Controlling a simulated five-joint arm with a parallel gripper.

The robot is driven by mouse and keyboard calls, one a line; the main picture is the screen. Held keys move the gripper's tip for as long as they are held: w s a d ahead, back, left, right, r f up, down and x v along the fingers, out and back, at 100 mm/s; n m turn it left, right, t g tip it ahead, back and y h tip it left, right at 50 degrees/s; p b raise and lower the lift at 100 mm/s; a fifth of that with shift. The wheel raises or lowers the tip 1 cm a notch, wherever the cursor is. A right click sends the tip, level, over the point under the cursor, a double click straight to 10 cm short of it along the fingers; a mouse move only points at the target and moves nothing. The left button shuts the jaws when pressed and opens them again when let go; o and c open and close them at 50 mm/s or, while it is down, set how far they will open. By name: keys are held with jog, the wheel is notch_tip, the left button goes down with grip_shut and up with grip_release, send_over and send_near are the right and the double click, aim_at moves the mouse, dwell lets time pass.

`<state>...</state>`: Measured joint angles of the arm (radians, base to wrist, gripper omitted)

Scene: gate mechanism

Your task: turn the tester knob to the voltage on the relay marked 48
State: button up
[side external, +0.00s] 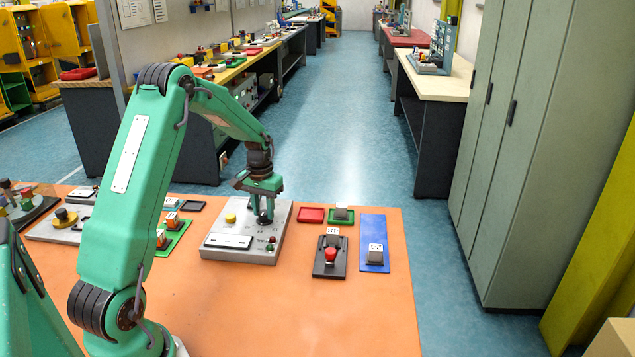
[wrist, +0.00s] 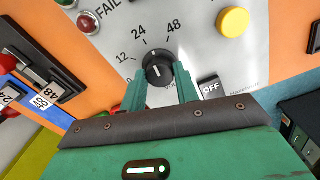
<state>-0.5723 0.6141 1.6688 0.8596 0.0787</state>
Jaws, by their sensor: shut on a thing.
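The tester (side external: 243,243) is a grey box on the orange table. Its black round knob (wrist: 157,68) shows in the wrist view, with 12, 24 and 48 printed around it. My gripper (wrist: 158,84) is shut on the knob, a finger at each side; the side view shows it (side external: 264,219) over the tester. The knob has a white mark, but I cannot tell surely which number it points to.
A yellow button (wrist: 232,21) and an OFF display (wrist: 210,90) are beside the knob. A black base with a red button (side external: 330,257) stands right of the tester, and a green tray (side external: 172,240) left. The table front is clear.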

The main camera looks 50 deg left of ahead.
aim_at(264, 212)
jog(key=m, duration=0.3)
jog(key=shift+m, duration=0.3)
jog(key=shift+r+m, duration=0.1)
jog(key=shift+m, duration=1.8)
jog(key=o, duration=1)
jog(key=shift+c, duration=0.2)
jog(key=shift+r, duration=3.9)
jog(key=shift+d, duration=0.1)
